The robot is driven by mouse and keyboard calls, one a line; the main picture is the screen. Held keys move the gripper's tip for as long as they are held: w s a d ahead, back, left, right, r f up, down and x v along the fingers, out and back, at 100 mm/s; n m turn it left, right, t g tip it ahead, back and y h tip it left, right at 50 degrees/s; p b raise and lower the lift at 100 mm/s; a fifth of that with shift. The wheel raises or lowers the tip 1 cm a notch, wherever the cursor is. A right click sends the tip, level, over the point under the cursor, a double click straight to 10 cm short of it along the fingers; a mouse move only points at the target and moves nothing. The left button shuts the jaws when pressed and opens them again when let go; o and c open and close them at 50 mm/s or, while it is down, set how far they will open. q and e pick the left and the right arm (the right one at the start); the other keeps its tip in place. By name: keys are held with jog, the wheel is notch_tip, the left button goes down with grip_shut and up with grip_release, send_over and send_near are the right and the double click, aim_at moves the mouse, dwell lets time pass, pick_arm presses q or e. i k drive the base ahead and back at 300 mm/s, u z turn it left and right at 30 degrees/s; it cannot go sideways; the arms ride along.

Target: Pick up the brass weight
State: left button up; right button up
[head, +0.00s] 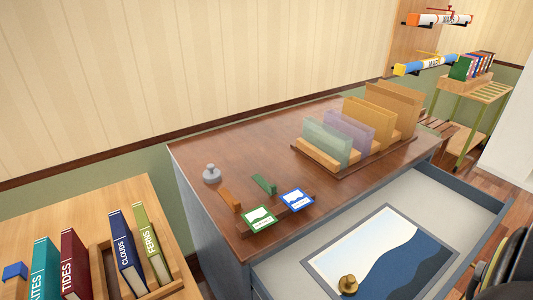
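The brass weight (348,285) is a small gold-coloured piece with a rounded top. It rests near the lower left corner of a blue and cream chart (385,250), which lies flat in the open drawer (470,200) of the cabinet. Neither of my grippers can be made out in the head view, and nothing is seen touching the weight.
On the cabinet top (245,150) stand a grey knobbed weight (211,174), a rack with coloured folders (325,142), and two cards, green (259,217) and blue (296,200). Books (126,253) stand at lower left. A dark rounded object (515,262) is at the lower right edge.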

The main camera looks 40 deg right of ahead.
aim_at(348, 285)
jog(key=z, duration=1.8)
